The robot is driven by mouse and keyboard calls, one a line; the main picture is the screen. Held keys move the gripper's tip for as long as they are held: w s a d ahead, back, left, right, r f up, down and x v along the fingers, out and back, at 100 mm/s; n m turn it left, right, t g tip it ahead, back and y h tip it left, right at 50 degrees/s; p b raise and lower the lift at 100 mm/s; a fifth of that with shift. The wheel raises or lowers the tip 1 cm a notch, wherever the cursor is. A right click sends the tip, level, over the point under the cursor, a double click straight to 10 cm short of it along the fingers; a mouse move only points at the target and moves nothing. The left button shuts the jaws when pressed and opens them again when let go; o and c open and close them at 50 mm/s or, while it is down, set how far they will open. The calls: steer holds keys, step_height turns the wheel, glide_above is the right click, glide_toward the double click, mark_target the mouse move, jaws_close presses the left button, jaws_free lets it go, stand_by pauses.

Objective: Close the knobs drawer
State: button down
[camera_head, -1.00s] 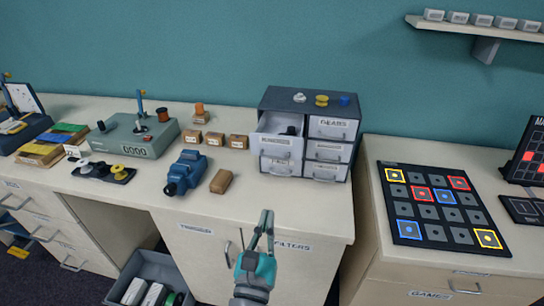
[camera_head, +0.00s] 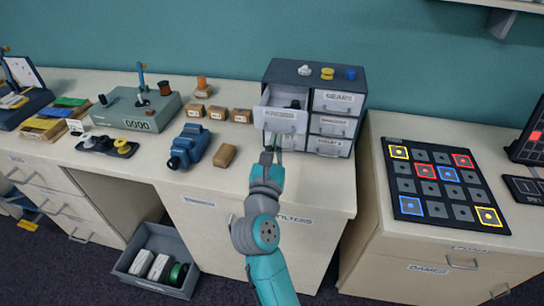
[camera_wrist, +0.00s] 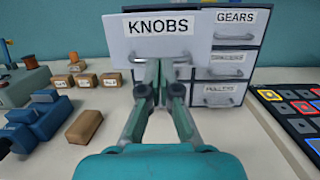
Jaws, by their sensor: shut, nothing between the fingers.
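The knobs drawer (camera_head: 281,121) is the top left drawer of a small grey cabinet (camera_head: 313,73). It stands pulled out, and dark contents show behind its white front. In the wrist view the drawer front, labelled KNOBS (camera_wrist: 130,43), fills the upper middle, with its handle partly behind my fingers. My gripper (camera_head: 271,151) is shut and empty, just in front of and below the drawer front. In the wrist view my gripper (camera_wrist: 160,72) overlaps the lower edge of the drawer front. I cannot tell whether the fingertips touch it.
The GEARS drawer (camera_wrist: 231,17) and the other right-hand drawers are closed. A blue clamp-like tool (camera_head: 189,146) and a brown block (camera_head: 225,155) lie left of my arm. A board with coloured squares (camera_head: 440,185) lies on the right counter. Small knobs (camera_head: 327,73) sit on the cabinet top.

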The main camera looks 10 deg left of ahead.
mark_target(284, 112)
steer(key=shift+w+r, duration=0.1)
steer(key=shift+w, duration=0.35)
steer(key=w, duration=1.2)
steer(key=shift+d, duration=0.25)
steer(key=shift+r, duration=0.1)
